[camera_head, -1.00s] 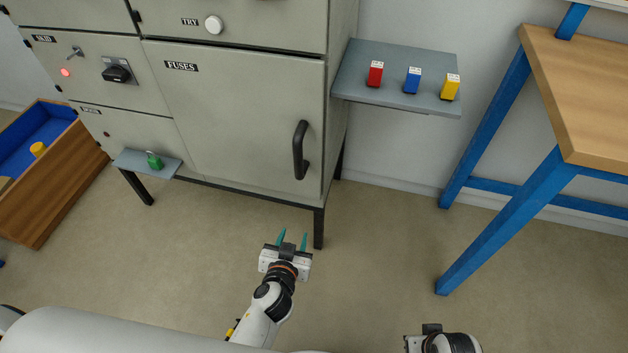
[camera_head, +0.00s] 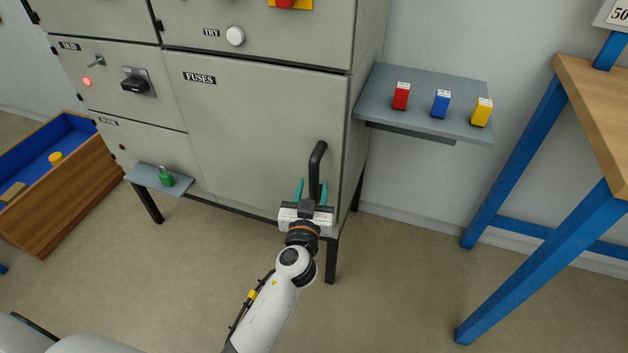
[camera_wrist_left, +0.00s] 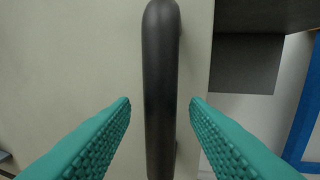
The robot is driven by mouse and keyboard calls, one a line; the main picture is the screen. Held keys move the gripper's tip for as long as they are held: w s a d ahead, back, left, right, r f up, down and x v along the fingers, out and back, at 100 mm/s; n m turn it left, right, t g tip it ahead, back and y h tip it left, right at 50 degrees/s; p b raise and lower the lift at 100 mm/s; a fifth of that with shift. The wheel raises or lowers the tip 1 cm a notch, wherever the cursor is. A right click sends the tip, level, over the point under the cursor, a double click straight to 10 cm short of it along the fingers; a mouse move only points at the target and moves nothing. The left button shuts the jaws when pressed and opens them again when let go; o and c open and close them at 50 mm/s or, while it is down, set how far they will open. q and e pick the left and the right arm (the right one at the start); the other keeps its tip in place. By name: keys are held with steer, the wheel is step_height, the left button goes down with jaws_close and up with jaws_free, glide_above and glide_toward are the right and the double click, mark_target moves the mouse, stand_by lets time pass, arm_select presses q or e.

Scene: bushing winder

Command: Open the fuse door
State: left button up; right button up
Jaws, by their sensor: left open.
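The grey fuse door (camera_head: 255,125), marked FUSES, is shut flush in the cabinet front. Its black vertical bar handle (camera_head: 315,166) is near the door's right edge. My left gripper (camera_head: 312,192) is open at the lower part of the handle, with a teal finger on each side of it. In the left wrist view the handle (camera_wrist_left: 160,85) stands upright between the two spread fingers (camera_wrist_left: 160,108), with a gap on both sides. The lower end of the handle is out of that view. My right gripper is not in view.
A grey shelf (camera_head: 390,106) with red, blue and yellow fuses juts out right of the door. A small shelf with a green padlock (camera_head: 166,177) is at lower left. A wooden table (camera_head: 600,110) with blue legs stands right. Open floor lies below.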

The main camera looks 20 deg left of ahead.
arm_select(q)
steer(key=shift+w+a, duration=0.2)
steer(key=shift+w, duration=1)
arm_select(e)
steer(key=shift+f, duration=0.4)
arm_select(q)
jaws_close()
steer(key=shift+s, duration=0.1)
